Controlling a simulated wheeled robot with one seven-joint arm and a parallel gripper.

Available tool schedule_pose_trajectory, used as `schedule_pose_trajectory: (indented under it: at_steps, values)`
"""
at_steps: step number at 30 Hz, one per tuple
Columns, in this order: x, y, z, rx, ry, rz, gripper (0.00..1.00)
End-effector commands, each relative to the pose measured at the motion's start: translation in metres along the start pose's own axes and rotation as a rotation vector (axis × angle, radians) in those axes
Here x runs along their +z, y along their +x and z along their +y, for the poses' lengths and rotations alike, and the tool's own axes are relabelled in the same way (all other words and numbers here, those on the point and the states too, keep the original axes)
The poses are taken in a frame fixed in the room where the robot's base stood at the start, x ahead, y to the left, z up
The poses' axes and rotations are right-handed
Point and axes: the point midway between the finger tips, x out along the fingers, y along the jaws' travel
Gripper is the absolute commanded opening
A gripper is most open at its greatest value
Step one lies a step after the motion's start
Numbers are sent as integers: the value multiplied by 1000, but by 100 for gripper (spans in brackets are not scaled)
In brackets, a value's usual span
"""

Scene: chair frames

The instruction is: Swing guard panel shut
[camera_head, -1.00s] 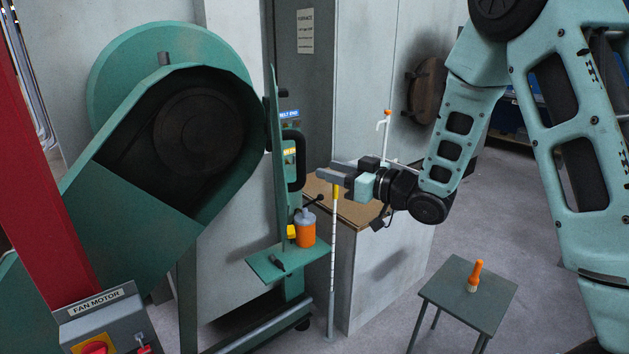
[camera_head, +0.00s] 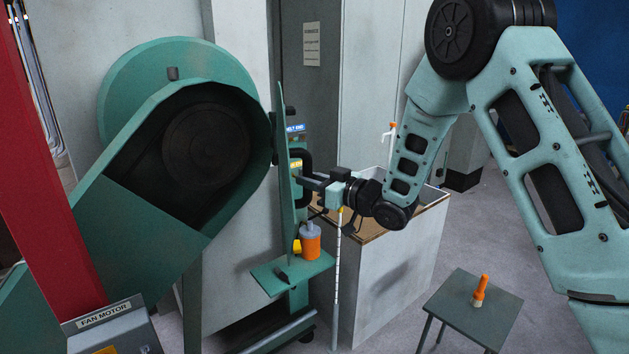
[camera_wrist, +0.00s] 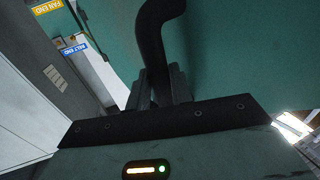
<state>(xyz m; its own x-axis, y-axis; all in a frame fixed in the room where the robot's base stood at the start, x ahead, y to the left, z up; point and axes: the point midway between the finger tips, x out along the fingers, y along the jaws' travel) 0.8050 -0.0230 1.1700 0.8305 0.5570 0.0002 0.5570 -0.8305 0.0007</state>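The green guard panel (camera_head: 284,165) stands swung out from the belt housing (camera_head: 150,185), seen nearly edge-on in the head view, so the housing is open. A black bar handle (camera_head: 306,160) is on the panel's right face. My gripper (camera_head: 302,181) is at the handle's lower part. In the wrist view, the handle (camera_wrist: 155,45) runs down between the two fingers of my gripper (camera_wrist: 162,88), against the green panel face (camera_wrist: 235,50). The fingers lie close on both sides of the handle; I cannot tell whether they are clamped on it.
Below the panel, a small green shelf (camera_head: 268,280) holds an orange container (camera_head: 310,243). A low table (camera_head: 455,305) with an orange-handled item (camera_head: 480,289) is at lower right.

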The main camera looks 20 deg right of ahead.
Motion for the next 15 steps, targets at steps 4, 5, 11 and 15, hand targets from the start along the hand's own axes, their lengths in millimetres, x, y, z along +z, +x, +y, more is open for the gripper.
schedule_pose_trajectory:
  at_steps: [4,5,11,15]
  values:
    - [1,8,-10,-7,1,1,1]
    - [2,10,-13,-7,1,1,2]
    - [2,25,-28,-6,1,0,2]
    - [1,35,-38,-5,0,1,2]
